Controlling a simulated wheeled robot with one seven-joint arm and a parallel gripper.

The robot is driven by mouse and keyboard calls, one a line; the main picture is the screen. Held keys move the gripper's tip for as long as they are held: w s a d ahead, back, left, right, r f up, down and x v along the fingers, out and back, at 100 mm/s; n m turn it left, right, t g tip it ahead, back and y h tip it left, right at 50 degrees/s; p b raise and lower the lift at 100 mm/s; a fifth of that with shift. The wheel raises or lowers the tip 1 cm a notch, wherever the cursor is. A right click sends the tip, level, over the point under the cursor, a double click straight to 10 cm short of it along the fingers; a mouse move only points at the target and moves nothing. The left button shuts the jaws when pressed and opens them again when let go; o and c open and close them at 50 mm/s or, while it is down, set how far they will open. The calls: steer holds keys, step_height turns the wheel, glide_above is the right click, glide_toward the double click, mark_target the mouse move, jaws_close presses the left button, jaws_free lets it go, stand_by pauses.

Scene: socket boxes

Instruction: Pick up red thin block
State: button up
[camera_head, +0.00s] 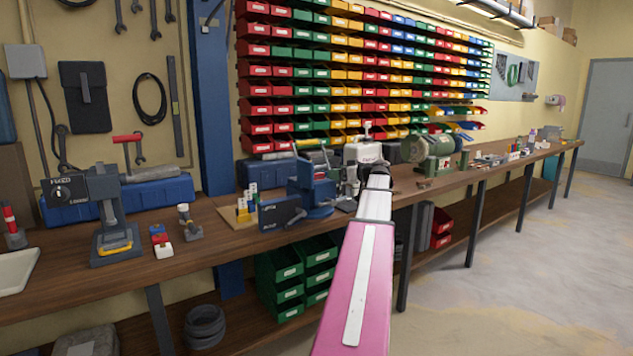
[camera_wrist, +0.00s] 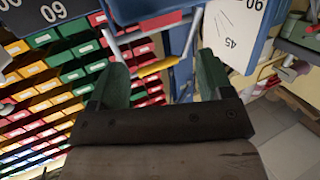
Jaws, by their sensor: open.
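My gripper (camera_wrist: 163,76) shows in the wrist view with its two dark green fingers apart and nothing between them. In the head view my pink arm reaches up from the bottom over the workbench, and its far end hides part of the bench. A small red piece (camera_head: 160,238) lies on the bench at the left, between a blue and a white piece, well left of my arm. It may be the red thin block, but it is too small to be sure. I cannot make out a red thin block in the wrist view.
The wooden workbench (camera_head: 205,250) holds a blue vise (camera_head: 308,190), a board with small colored pegs (camera_head: 240,214), a grey-blue press (camera_head: 108,215) and a green grinder (camera_head: 433,147). Rows of colored bins (camera_head: 345,75) cover the wall behind. The floor (camera_head: 540,260) at right is clear.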

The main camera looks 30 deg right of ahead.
mark_target(322, 180)
steer(key=x, duration=0.7)
steer(key=shift+w+a, duration=0.3)
steer(key=c, duration=0.7)
